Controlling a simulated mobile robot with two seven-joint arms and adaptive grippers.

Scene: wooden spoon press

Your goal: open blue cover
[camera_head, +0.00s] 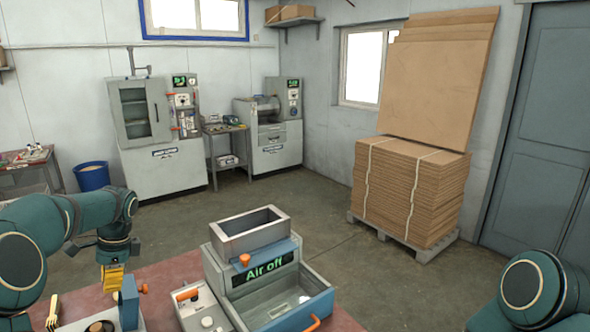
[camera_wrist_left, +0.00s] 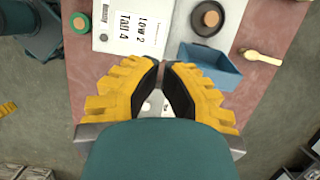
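An upright blue panel (camera_head: 128,302) with an orange knob (camera_head: 143,288) stands at the left of the work table. Another blue panel (camera_head: 268,256) with an orange knob (camera_head: 244,260) is on the press, behind its "Air off" display; I cannot tell which is the blue cover. My left gripper (camera_head: 113,279) points down, above and slightly left of the first panel. In the left wrist view its fingers (camera_wrist_left: 160,75) show a narrow gap and hold nothing. A blue open box (camera_wrist_left: 209,66) lies beyond the fingers. My right gripper is out of view.
The press (camera_head: 270,295) has an open metal hopper (camera_head: 250,232) and an orange front handle (camera_head: 314,323). A wooden spoon (camera_wrist_left: 262,57) lies at the table edge. Stacked cardboard (camera_head: 408,190) stands behind.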

